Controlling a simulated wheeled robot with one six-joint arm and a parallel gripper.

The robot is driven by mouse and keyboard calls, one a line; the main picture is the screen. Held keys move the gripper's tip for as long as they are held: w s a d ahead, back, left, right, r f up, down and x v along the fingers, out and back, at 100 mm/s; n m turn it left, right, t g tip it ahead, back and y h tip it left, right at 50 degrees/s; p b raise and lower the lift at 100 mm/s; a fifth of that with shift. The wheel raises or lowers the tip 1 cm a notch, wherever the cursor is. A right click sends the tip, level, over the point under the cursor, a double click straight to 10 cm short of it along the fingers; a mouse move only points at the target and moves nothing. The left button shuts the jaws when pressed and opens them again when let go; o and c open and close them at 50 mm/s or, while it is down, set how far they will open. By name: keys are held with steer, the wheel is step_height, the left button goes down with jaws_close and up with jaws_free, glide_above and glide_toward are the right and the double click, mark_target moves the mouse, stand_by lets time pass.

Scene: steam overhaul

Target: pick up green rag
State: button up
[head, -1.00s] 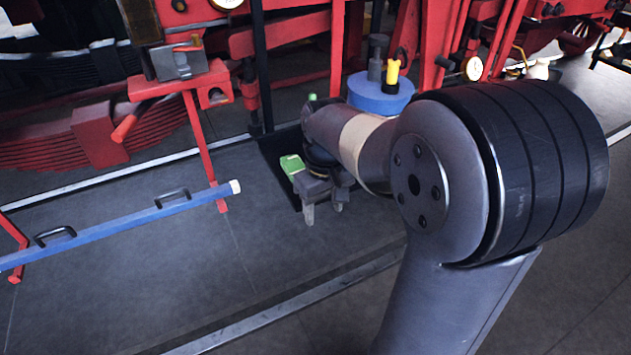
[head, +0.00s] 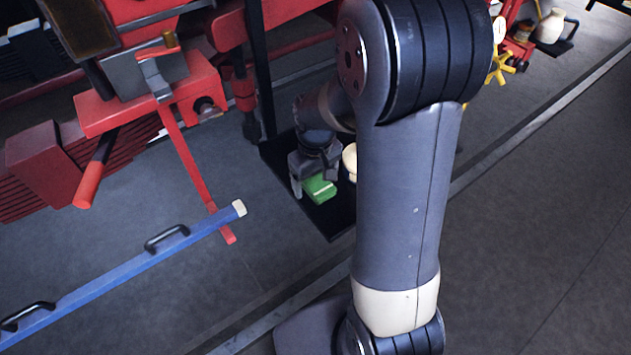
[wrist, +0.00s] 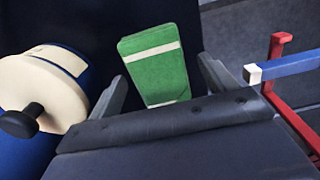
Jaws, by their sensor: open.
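The green rag (head: 319,188) is a folded green block with a pale stripe. It lies on a dark mat or tray (head: 331,222) on the floor in the head view. In the wrist view the rag (wrist: 157,66) is at the upper middle, between my two fingers, its near end hidden by the gripper body. My gripper (head: 310,190) is open and reaches down over the rag. A finger shows on each side of the rag in the wrist view, and I cannot tell whether they touch it.
A cream and blue round object with a black knob (wrist: 50,90) is close on the left in the wrist view. A blue bar with black handles (head: 130,268) and a red stand (head: 188,160) are at left. Red machinery fills the back; floor at right is clear.

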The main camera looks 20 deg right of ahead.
mark_target(315, 179)
steer(key=shift+c, duration=0.3)
steer(key=c, duration=1)
step_height(315, 179, up, 10)
steer(key=o, duration=0.3)
steer(key=shift+c, duration=1)
steer(key=shift+w+f, duration=0.1)
